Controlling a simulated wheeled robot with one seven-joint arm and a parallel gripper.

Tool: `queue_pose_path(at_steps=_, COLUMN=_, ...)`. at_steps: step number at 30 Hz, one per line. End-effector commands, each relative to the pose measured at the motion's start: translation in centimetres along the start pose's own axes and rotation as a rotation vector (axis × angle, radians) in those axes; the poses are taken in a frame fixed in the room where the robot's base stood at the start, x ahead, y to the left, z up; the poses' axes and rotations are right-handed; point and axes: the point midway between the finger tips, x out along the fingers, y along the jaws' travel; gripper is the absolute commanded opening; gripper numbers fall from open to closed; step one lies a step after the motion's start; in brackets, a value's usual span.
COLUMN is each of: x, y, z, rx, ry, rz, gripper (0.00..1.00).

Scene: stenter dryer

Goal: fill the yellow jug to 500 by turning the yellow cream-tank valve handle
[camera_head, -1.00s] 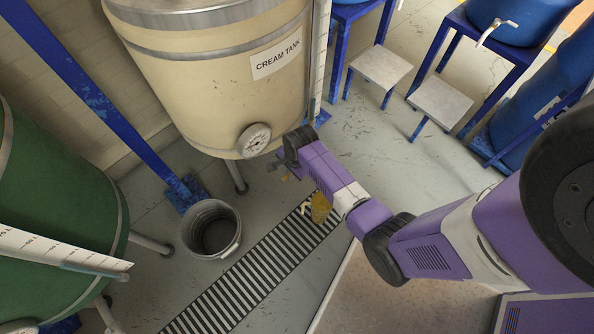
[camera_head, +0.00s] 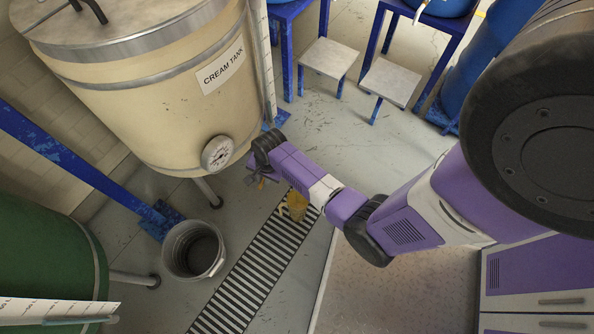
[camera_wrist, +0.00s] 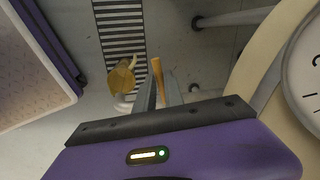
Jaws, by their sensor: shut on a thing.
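The cream tank (camera_head: 140,100) is a large cream-coloured drum with a label and a round dial. The yellow valve handle (camera_wrist: 157,72) sits between my finger pads in the wrist view. My gripper (camera_head: 257,178) is shut on it below and to the right of the dial, and the arm hides most of the valve. The yellow jug (camera_head: 297,205) stands at floor level on the striped grating, partly hidden by my arm. The jug also shows left of my fingers in the wrist view (camera_wrist: 120,79). Its fill level cannot be read.
A grey metal bucket (camera_head: 193,250) stands on the floor left of the striped grating (camera_head: 250,270). A green tank (camera_head: 45,250) is at the lower left. Blue stands and small grey-topped stools (camera_head: 328,57) are at the back. The floor between the stools and grating is clear.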

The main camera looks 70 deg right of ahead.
Motion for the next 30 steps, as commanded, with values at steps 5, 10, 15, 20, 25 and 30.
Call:
queue_pose_path(at_steps=5, x=-0.4, y=1.2, z=-0.3, rx=-0.135, ry=-0.024, rz=0.002, gripper=0.00)
queue_pose_path(at_steps=10, x=-0.3, y=1.5, z=-0.3, rx=-0.174, ry=-0.032, rz=0.001, gripper=0.00)
queue_pose_path(at_steps=15, x=-0.3, y=1.5, z=-0.3, rx=-0.174, ry=-0.031, rz=0.001, gripper=0.00)
queue_pose_path(at_steps=20, x=-0.5, y=2.0, z=-0.4, rx=-0.235, ry=-0.045, rz=0.002, gripper=0.00)
queue_pose_path(at_steps=25, x=-0.4, y=2.2, z=-0.5, rx=-0.264, ry=-0.050, rz=0.002, gripper=0.00)
queue_pose_path(at_steps=30, x=-0.4, y=2.2, z=-0.5, rx=-0.263, ry=-0.050, rz=0.002, gripper=0.00)
